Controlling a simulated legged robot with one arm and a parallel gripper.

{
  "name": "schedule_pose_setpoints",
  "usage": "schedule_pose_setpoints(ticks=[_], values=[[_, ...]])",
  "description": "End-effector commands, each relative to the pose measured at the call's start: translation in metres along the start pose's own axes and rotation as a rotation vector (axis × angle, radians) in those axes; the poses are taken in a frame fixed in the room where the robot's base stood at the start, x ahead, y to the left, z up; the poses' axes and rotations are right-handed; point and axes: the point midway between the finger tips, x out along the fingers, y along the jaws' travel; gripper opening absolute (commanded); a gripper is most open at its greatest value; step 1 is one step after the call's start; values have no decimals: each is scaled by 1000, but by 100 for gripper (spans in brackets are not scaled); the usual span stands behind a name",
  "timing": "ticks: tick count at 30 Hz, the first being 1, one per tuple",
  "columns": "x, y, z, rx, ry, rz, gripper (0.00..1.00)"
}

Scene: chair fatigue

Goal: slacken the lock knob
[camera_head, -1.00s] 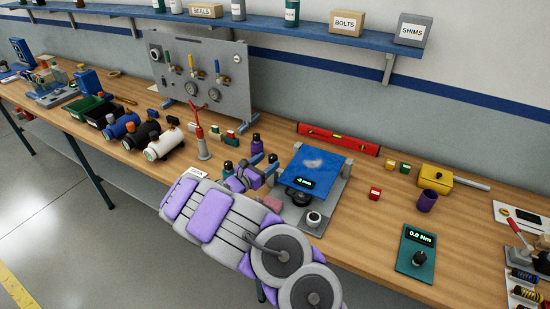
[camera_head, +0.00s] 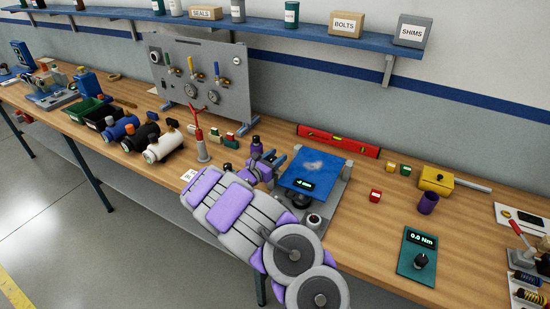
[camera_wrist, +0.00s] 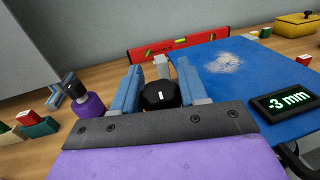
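A black knob with a white mark (camera_wrist: 160,95) shows in the wrist view beside the left edge of the blue plate. I take it to be the lock knob; my arm hides it in the head view. My gripper (camera_wrist: 160,88) has its two blue-grey fingers apart, one on each side of the knob in the picture. I cannot tell whether they touch it. In the head view, my gripper (camera_head: 270,163) is at the left side of the blue plate (camera_head: 318,165). The plate's display (camera_wrist: 288,101) reads -3 mm.
A purple-and-black bottle (camera_wrist: 88,102) stands left of my gripper. A red level (camera_head: 338,139) lies behind the plate. A grey-topped knob (camera_head: 314,220) is at the fixture's front. A teal torque meter (camera_head: 417,254) reads 0.0 Nm. Bench wood right of the fixture is partly clear.

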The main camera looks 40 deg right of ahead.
Motion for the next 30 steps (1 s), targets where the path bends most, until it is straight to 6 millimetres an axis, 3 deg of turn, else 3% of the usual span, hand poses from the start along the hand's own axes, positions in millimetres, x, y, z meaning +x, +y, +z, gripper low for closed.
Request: schedule_pose_setpoints(ticks=[8,19,30], values=[[0,1,0,0,-1,3,12],[0,1,0,-1,-6,53,12],[0,3,1,-7,-9,275,12]])
